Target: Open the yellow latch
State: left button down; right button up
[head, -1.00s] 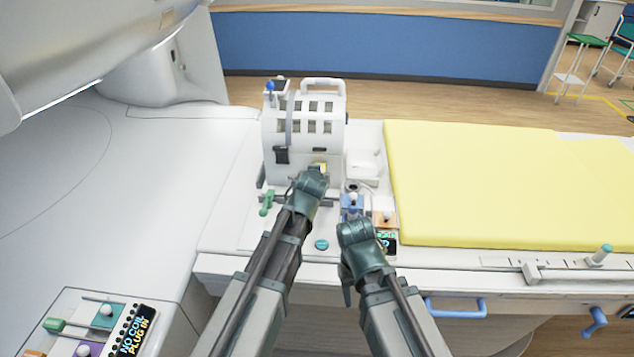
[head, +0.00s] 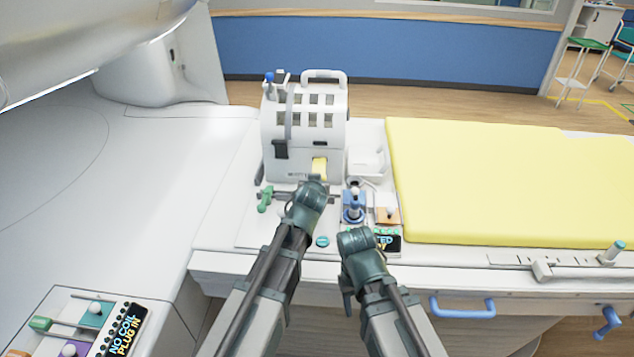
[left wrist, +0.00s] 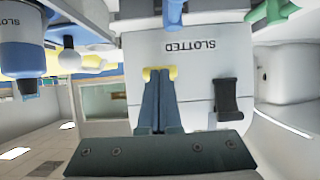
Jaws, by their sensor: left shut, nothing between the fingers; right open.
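The yellow latch (head: 319,167) is on the lower front of the white slotted coil housing (head: 302,133). In the left wrist view the yellow latch (left wrist: 149,74) shows on both sides of my fingertips. My left gripper (left wrist: 160,76) is shut with nothing between its fingers. Its tips overlap the latch in that view; whether they touch it I cannot tell. In the head view my left gripper (head: 317,180) is just below the latch and hides part of it. My right gripper (head: 347,288) hangs open and empty at the table's front edge, partly hidden by its wrist.
A green handle (head: 265,199) is left of the housing's base. A yellow mattress (head: 490,180) covers the table's right.

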pick_arm(q)
jog(key=shift+r, duration=0.15)
pick_arm(e)
jog(key=shift+r, duration=0.15)
pick_arm(q)
jog(key=shift+r+p, duration=0.7)
jog(key=shift+p, duration=0.15)
pick_arm(e)
jog(key=shift+r, duration=0.7)
